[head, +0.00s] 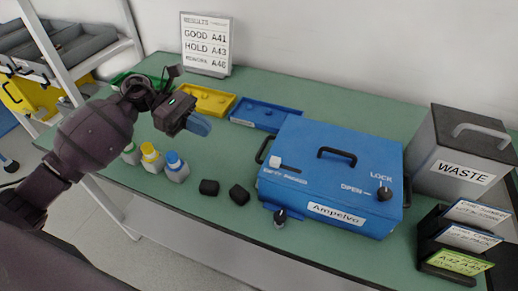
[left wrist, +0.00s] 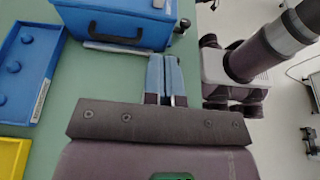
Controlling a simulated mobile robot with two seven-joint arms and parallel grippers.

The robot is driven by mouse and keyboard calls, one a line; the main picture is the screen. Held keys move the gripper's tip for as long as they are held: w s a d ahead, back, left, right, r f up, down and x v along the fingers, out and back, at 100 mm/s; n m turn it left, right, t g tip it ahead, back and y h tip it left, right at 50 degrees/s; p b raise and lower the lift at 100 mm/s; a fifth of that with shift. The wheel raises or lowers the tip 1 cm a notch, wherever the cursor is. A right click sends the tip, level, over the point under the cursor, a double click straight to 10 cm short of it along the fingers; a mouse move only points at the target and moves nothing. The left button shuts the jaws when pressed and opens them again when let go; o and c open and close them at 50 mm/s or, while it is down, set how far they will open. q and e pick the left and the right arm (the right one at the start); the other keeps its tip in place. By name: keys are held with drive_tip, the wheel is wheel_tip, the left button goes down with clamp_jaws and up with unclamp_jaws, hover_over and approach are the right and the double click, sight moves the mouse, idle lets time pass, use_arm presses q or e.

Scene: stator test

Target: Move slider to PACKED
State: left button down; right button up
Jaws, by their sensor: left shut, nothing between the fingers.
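A blue box (head: 325,155) labelled "Ampelvo" stands on the green table. On the left part of its top is a white slider knob (head: 274,162), at the left end of a dark slot that runs to the right. The lettering beside the slot is too small to read surely. My left gripper (head: 198,124) is left of the box, above the table, apart from box and slider. Its bluish fingers are shut and empty, as the left wrist view (left wrist: 165,78) also shows. My right gripper is not in view.
The box also has a black handle (head: 337,153), a LOCK/OPEN knob (head: 384,193) and a front knob (head: 281,216). Yellow (head: 208,101) and blue (head: 266,115) trays lie behind. Capped bottles (head: 175,168) and two black blocks (head: 209,187) are left; a WASTE bin (head: 459,155) is right.

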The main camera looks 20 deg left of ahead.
use_arm(q)
drive_tip(key=shift+d, duration=0.1)
idle(0.3)
drive_tip(key=p, duration=0.2)
approach(275, 162)
drive_tip(key=f+x, duration=0.1)
drive_tip(key=x, duration=0.4)
drive_tip(key=shift+w+d+r, duration=0.15)
drive_tip(key=shift+w+d, duration=0.15)
drive_tip(key=shift+d, duration=0.1)
